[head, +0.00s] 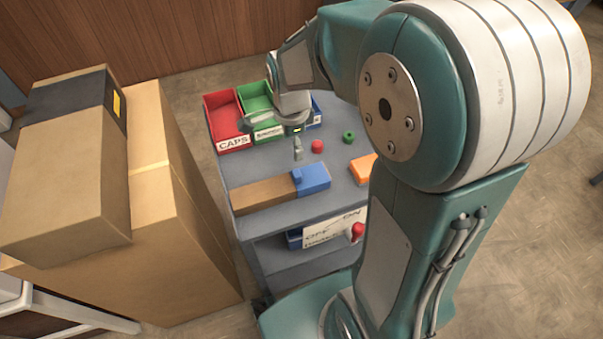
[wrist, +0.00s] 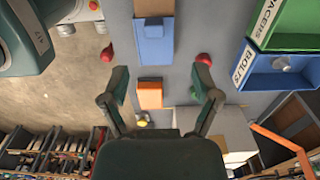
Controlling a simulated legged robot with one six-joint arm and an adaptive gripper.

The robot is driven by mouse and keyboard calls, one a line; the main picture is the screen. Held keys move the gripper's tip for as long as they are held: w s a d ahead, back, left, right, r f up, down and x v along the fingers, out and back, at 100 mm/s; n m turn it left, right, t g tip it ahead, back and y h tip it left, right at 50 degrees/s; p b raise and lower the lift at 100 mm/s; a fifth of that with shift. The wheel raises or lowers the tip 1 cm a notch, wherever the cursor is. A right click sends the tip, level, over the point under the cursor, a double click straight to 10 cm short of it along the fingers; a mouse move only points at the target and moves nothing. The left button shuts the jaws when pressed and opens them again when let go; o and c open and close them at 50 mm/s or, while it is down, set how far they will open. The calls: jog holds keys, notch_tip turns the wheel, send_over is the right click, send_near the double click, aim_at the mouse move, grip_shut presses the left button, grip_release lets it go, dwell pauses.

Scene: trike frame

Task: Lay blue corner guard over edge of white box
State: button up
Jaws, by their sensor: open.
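The blue piece (head: 312,179), which looks like the corner guard, lies at the right end of a long brown block on the grey cart top. It has a raised part. It also shows in the wrist view (wrist: 153,45), beyond my fingertips. A white box-like thing (wrist: 232,130) shows at lower right in the wrist view, partly hidden by my gripper. I cannot make out a white box in the head view; my arm covers part of the cart. My gripper (wrist: 161,74) is open and empty, with its fingers spread wide. In the head view it is above the bins' front.
A red bin (head: 227,125), a green bin and a blue bin line the cart's back. A red knob (head: 317,146), a green ring (head: 349,137) and an orange block (head: 363,168) lie on the cart. Large cardboard boxes (head: 150,220) stand at left.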

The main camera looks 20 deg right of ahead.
send_over(298, 172)
jog(key=f, duration=0.5)
jog(key=shift+w+d, duration=0.1)
jog(key=shift+w, duration=0.15)
jog(key=shift+a+f, duration=0.45)
jog(key=shift+f, duration=0.1)
jog(key=f, duration=0.4)
jog(key=shift+s+d+f, duration=0.25)
jog(key=shift+s+d, duration=0.05)
jog(key=shift+d, duration=0.1)
jog(key=shift+d+f, duration=0.15)
jog(key=shift+d, duration=0.05)
jog(key=shift+a, duration=0.3)
jog(key=c, duration=1)
